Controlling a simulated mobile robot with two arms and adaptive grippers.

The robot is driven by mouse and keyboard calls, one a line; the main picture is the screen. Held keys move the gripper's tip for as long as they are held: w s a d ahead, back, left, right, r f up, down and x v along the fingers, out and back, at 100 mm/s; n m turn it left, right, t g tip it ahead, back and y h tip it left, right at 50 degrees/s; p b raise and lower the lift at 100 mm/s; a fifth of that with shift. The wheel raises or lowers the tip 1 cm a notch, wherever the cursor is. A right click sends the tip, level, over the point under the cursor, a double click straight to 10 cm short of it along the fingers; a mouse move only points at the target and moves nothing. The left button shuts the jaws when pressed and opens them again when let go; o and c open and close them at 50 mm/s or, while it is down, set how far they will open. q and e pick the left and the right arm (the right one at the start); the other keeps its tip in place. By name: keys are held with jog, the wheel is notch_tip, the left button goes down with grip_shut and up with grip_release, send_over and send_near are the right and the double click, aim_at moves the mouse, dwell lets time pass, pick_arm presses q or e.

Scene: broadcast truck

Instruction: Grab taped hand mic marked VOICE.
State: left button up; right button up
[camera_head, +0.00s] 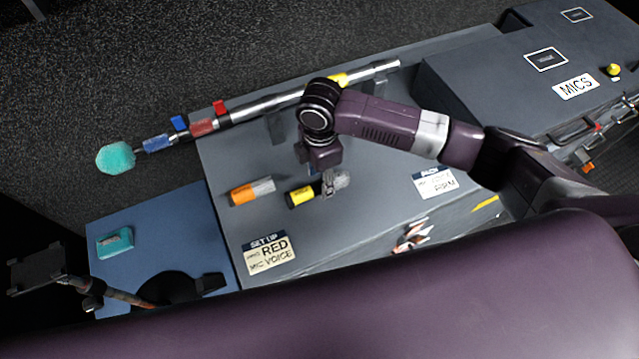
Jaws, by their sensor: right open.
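Two hand mics lie on the grey table top (330,235). One has an orange body (242,194) and a grey head; the other has a yellow body (300,196), a black end and a grey head. Both carry small marks that are too small to read, so I cannot tell which says VOICE. My right gripper (328,188) points down, open, over the head end of the yellow mic and partly hides it. I cannot tell whether its fingers touch the mic.
A card (269,255) reads "SET UP", "RED", "MIC VOICE". A boom pole (265,104) with a teal foam tip (115,157) lies along the back edge. A MICS case (480,75) stands right. A teal item (115,242) lies on the blue surface (190,225).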

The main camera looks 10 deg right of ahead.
jog(key=shift+f, duration=1.2)
jog(key=c, duration=0.7)
pick_arm(q)
jog(key=shift+w+r, duration=0.25)
jog(key=shift+w, duration=0.5)
pick_arm(e)
grip_shut()
